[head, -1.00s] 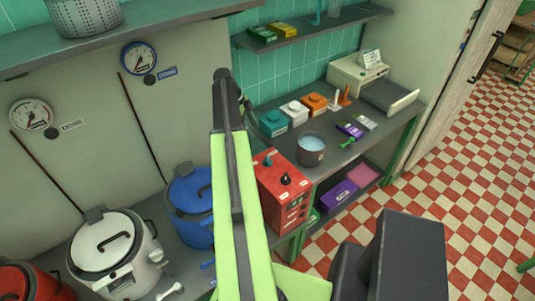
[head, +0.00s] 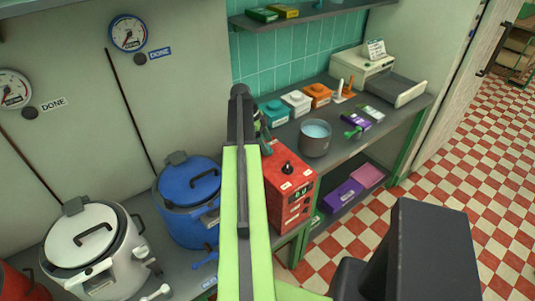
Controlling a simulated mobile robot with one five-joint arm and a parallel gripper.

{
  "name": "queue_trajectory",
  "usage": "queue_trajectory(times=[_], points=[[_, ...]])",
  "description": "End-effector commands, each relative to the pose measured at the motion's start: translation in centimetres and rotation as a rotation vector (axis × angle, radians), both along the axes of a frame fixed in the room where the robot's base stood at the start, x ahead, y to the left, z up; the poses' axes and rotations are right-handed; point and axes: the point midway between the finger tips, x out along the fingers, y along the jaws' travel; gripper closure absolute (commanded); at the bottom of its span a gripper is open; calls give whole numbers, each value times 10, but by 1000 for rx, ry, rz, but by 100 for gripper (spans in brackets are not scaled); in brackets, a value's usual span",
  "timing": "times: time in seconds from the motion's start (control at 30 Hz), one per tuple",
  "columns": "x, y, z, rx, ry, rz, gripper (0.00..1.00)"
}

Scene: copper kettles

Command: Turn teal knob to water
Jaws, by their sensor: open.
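The red box (head: 289,186) stands on the counter right of my green arm, with a black knob (head: 288,169) on its top and a small display on its front. A small teal piece (head: 266,146), which looks like the teal knob, shows at the box's back left, largely covered by my arm. Its setting and the water mark cannot be read. My gripper (head: 261,127) is mostly hidden behind my arm; only a dark sliver shows, just above and behind the teal piece. Contact cannot be made out. No held object shows.
A blue kettle (head: 188,205) and a white kettle (head: 93,246) stand to the left. A metal pot of water (head: 315,139) stands behind the red box, near teal, white and orange blocks. A scale-like machine (head: 362,68) is at the back right. The checkered floor at right is clear.

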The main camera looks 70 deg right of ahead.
Motion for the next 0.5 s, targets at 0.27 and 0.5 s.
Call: queue_trajectory(times=[0.27,0.5], points=[[-5,-1,-9,0,0,-1,35],[-5,-1,-9,1,0,-1,57]])
